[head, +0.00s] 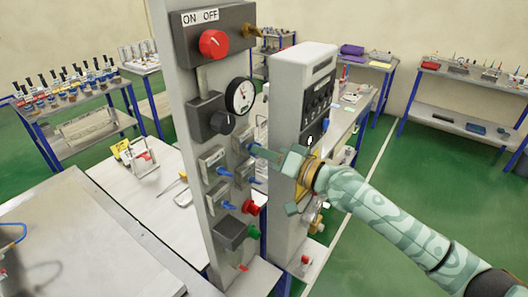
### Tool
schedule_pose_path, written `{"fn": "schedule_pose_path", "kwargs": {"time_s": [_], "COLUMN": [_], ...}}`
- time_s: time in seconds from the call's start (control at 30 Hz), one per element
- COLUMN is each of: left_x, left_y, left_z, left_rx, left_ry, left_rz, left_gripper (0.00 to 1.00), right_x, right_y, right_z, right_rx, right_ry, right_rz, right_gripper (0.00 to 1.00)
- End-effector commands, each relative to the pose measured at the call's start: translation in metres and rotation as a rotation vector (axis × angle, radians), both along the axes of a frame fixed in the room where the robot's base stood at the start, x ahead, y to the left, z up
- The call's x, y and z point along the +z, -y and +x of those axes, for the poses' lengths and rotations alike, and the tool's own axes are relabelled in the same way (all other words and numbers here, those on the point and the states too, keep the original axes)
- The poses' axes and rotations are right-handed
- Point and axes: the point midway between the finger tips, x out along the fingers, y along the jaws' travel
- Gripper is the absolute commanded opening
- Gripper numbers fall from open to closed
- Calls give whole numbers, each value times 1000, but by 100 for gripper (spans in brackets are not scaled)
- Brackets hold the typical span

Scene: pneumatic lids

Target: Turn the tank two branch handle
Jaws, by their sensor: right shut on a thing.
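A grey upright panel (187,130) carries several small valve blocks with blue handles. Two blue handles sit on the left column, an upper one (224,172) and a lower one (228,205); another (255,180) sits on the right column. Labels on the blocks are too small to read, so I cannot tell which is the tank two branch handle. My right gripper (262,152) reaches in from the right, its pale green fingers at the upper right blue handle. It is shut on that handle, which the fingers mostly hide. My left gripper is out of view.
A grey control cabinet (302,75) stands close behind my right gripper. A white table (150,205) lies left.

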Motion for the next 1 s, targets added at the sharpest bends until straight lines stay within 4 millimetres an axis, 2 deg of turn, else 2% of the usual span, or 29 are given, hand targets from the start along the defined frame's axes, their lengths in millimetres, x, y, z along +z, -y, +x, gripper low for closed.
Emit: {"fn": "schedule_pose_path", "kwargs": {"time_s": [0.57,0.6,0.63,0.67,1.0], "left_x": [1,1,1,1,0], "left_y": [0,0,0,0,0], "left_z": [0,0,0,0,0], "left_rx": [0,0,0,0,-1], "left_ry": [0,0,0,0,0], "left_rz": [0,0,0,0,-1], "left_gripper": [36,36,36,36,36], "right_x": [0,0,0,0,-1], "right_y": [0,0,0,0,4], "right_z": [0,0,0,0,-2], "right_rx": [-1,-1,-1,-1,-1], "right_ry": [-23,-23,-23,-23,-23], "right_rz": [19,19,19,19,16], "right_gripper": [0,16,25,27,27]}}
